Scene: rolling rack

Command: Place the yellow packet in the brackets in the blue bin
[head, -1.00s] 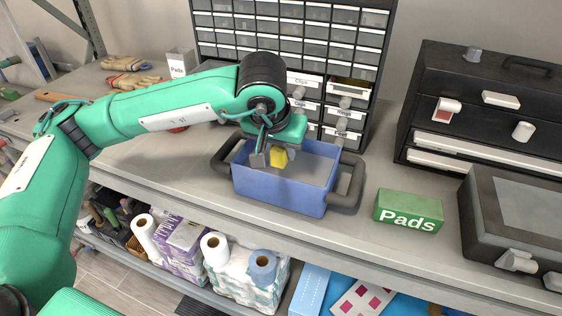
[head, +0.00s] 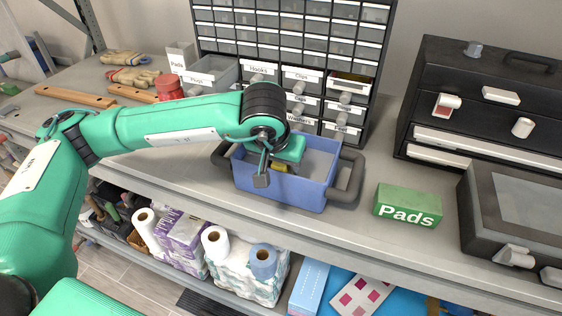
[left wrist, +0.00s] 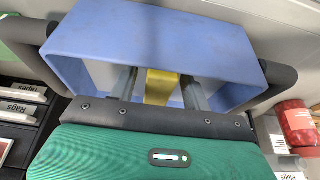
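The blue bin (head: 285,190) stands on the grey bench. My left gripper (head: 280,162) points down into its opening, and its body covers most of the yellow packet (head: 281,167) in the head view. In the left wrist view the yellow packet (left wrist: 160,88) lies between the two fingers of my left gripper (left wrist: 160,84). The bin wall (left wrist: 155,40) hides the fingertips, so I cannot tell whether they press on the packet. My right gripper is not in view.
A green Pads box (head: 408,205) stands right of the bin, and a grey case (head: 515,215) further right. Behind are a cabinet of small drawers (head: 300,50) and a black tool chest (head: 480,90). The bench between bin and Pads box is clear.

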